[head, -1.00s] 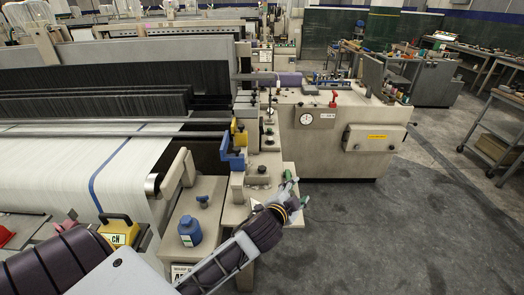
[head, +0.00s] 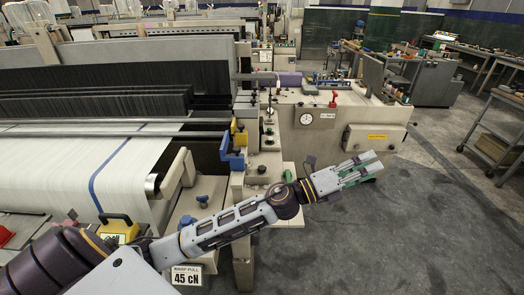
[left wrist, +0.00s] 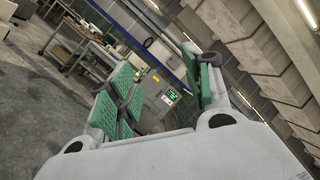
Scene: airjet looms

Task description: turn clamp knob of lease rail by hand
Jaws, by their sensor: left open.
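My left gripper (head: 362,167) is open and empty, stretched out to the right of the loom's end over the open floor. Its green-padded fingers (left wrist: 126,100) show in the left wrist view with nothing between them. I cannot tell which is the clamp knob of the lease rail. All are left of my gripper and apart from it. My right gripper is not in view.
White warp with a blue stripe (head: 110,165) spreads left. A beige cabinet with a round gauge (head: 306,119) and a side box (head: 372,137) stands behind my gripper. A blue bottle (head: 187,222) is partly behind my arm. Grey floor (head: 440,230) is free at right.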

